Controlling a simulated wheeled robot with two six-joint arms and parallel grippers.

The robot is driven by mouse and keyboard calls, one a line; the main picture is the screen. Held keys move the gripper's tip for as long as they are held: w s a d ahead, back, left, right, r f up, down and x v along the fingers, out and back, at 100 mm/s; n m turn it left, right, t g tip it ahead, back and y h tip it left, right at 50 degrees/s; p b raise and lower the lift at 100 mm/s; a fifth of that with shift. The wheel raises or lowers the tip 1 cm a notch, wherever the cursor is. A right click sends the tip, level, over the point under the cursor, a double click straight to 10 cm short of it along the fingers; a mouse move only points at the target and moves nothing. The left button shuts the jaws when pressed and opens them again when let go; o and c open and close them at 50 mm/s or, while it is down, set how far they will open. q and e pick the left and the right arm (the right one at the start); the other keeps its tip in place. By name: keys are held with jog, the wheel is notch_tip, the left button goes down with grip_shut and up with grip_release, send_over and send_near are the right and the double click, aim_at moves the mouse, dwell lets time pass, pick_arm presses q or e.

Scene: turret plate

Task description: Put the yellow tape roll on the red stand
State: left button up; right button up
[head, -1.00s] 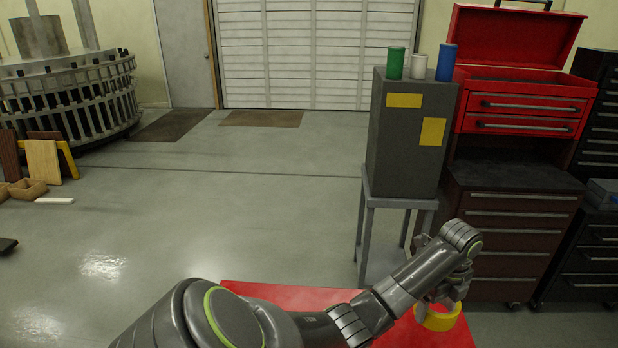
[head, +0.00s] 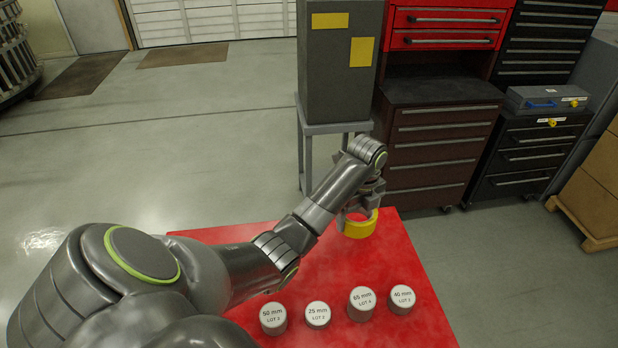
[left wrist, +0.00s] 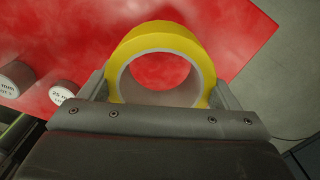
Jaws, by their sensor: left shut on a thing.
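The yellow tape roll (head: 360,227) is in my left gripper (head: 358,212), near the far right edge of the red surface (head: 400,262). In the left wrist view the roll (left wrist: 157,38) sits between the two fingers (left wrist: 158,92), its open hole showing a plain grey-brown core. The red surface (left wrist: 70,35) lies behind it. I cannot tell whether the roll touches the red surface or hangs above it. No other red stand can be made out apart from this red top. My right gripper is not in view.
Several white-topped grey cylinders stand on the red surface, labelled 50 mm (head: 273,320), 25 mm (head: 317,315), 65 mm (head: 361,304) and 45 mm (head: 401,300). A grey box (head: 340,85) on a grey stand (head: 306,160) and a brown drawer cabinet (head: 432,160) stand behind.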

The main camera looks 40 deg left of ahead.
pick_arm(q)
send_over(353, 245)
notch_tip(353, 245, down, 5)
jog(key=shift+r+p, duration=0.2)
jog(key=shift+p, duration=0.2)
jog(key=shift+f+p, duration=0.35)
jog(key=shift+f, duration=1.9)
jog(key=shift+f, duration=0.1)
jog(key=o, duration=0.9)
jog(key=shift+o, duration=0.2)
